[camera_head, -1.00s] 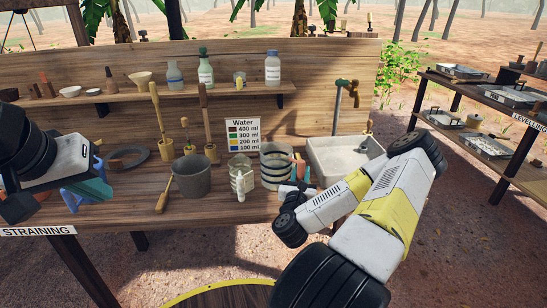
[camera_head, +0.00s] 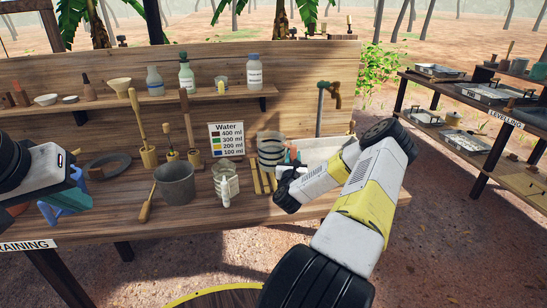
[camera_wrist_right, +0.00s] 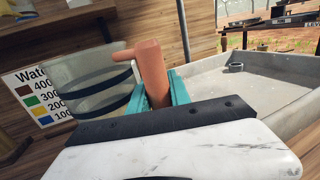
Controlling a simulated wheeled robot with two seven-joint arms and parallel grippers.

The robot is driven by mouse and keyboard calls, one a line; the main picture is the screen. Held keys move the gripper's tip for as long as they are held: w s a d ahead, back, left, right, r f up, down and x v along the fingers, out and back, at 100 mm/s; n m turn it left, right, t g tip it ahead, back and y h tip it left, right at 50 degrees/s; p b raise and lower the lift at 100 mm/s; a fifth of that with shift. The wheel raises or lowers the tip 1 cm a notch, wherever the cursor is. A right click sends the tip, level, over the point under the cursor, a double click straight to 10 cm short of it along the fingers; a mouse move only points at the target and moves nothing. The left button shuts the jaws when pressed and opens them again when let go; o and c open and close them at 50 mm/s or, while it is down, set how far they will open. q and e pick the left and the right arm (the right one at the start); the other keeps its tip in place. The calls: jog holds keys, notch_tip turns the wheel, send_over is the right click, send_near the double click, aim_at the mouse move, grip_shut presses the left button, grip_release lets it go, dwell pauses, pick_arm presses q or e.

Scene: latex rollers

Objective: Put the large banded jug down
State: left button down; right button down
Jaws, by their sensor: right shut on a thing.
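The large banded jug (camera_head: 271,153) is clear with dark bands and stands upright left of the sink. Its terracotta handle (camera_wrist_right: 152,75) is between the teal fingers of my right gripper (camera_wrist_right: 158,92), which is shut on it. In the head view my right gripper (camera_head: 290,160) is at the jug's right side, partly hidden by my arm. The jug's body also shows in the right wrist view (camera_wrist_right: 90,75). I cannot tell whether its base touches the bench. My left gripper (camera_head: 62,195) is at the left edge; its fingers are unclear.
A smaller banded jug (camera_head: 226,184) and a grey bucket (camera_head: 175,184) stand to the left on the bench (camera_head: 110,222). Wooden sticks (camera_head: 264,182) lie just in front of the large jug. The water chart (camera_head: 227,140) is behind. The sink (camera_wrist_right: 270,90) is close right.

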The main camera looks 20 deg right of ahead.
jog(key=shift+f, duration=1.35)
jog(key=shift+f, duration=0.15)
jog(key=c, duration=1.2)
grip_release()
